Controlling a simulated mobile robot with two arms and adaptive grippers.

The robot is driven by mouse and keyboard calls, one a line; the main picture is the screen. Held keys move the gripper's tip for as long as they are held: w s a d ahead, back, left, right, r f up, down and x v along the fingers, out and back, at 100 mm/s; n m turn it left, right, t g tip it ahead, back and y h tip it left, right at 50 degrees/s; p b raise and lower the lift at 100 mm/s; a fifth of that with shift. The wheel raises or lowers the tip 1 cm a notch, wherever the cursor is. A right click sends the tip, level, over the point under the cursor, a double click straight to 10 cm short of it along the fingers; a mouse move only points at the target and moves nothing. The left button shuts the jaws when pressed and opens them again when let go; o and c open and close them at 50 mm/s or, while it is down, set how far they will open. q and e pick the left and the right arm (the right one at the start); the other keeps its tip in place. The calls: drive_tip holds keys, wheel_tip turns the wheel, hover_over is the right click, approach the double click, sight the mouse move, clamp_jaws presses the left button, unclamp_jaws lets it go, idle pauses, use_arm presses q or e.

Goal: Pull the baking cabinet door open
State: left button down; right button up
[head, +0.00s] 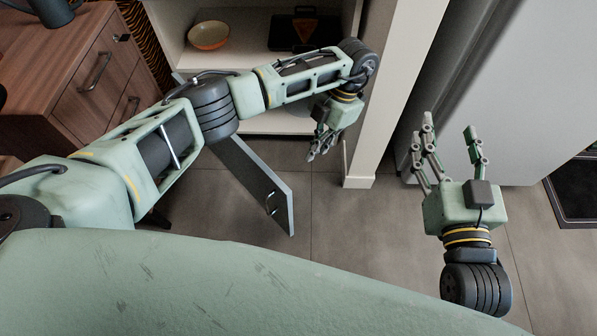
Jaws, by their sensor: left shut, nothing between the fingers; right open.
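The baking cabinet (240,122) is at the top centre, its white shelves exposed. Its grey door (258,180) stands swung out from the cabinet's left side, angled toward me. A small dark handle (271,203) is near the door's free end. My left arm crosses in front and hides much of the door's upper part. My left gripper (318,152) is shut and empty in front of the cabinet's right side, to the right of the door and apart from it. My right gripper (452,132) is open and empty, further right over the floor.
An orange bowl (208,36) and a dark tray (283,33) sit on a cabinet shelf. A white panel (385,80) edges the cabinet's right side. Brown wooden drawers (85,85) stand at the left, a grey appliance (510,90) at the right. Tiled floor between is clear.

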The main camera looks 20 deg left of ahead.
use_arm(q)
drive_tip(key=s+a+f, duration=0.3)
drive_tip(key=s+f, duration=0.2)
drive_tip(key=shift+s+b, duration=0.15)
drive_tip(key=shift+b, duration=0.2)
use_arm(e)
drive_tip(key=shift+s+a+r+t+y, duration=0.15)
drive_tip(key=shift+r+t, duration=0.55)
drive_tip(key=shift+r, duration=0.5)
drive_tip(key=shift+s+a+r+t+y, duration=0.15)
drive_tip(key=shift+r+t, duration=0.55)
drive_tip(key=shift+r, duration=0.45)
use_arm(q)
drive_tip(key=shift+f, duration=0.1)
use_arm(e)
drive_tip(key=shift+w, duration=0.1)
